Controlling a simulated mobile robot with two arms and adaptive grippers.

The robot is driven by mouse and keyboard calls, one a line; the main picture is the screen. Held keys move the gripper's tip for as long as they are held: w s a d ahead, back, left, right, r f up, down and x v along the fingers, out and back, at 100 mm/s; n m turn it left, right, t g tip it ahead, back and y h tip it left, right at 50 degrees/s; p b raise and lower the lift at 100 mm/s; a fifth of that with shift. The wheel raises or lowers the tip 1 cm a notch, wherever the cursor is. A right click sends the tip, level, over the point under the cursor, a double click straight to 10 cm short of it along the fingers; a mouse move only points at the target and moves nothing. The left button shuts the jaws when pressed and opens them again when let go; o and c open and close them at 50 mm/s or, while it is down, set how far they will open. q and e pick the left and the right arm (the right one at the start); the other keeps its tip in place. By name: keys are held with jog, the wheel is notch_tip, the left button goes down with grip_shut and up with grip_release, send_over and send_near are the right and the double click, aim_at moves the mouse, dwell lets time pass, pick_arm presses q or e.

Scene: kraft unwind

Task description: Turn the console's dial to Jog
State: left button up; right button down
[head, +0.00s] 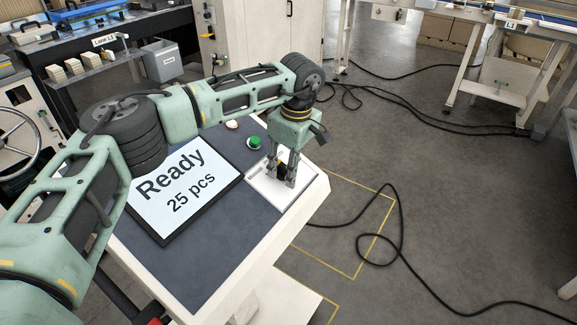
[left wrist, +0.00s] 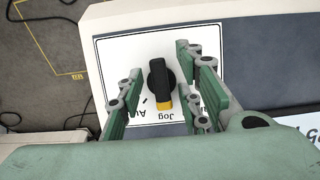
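The dial (left wrist: 159,82) is a black knob with a yellow pointer end, on a white label plate (left wrist: 110,62) of the console (head: 215,255). In the left wrist view the text is upside down. The yellow end points down toward the word Jog (left wrist: 165,115). A partly hidden word starting "Au" lies to its left. My left gripper (left wrist: 160,92) is open, its fingers on either side of the dial with visible gaps. In the head view the left gripper (head: 282,173) reaches down over the plate, and its fingers hide most of the dial. My right gripper is not in view.
A screen (head: 178,192) reading "Ready 25 pcs" lies on the console beside the plate. A green button (head: 254,142) and a pale button (head: 232,124) sit behind it. Black cables (head: 400,225) and yellow lines cross the floor at right.

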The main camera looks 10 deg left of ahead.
pick_arm(q)
notch_tip(320, 180, up, 12)
jog(key=d, duration=0.1)
jog(key=shift+s+d, duration=0.15)
jog(key=shift+s, duration=0.1)
jog(key=shift+f, duration=0.15)
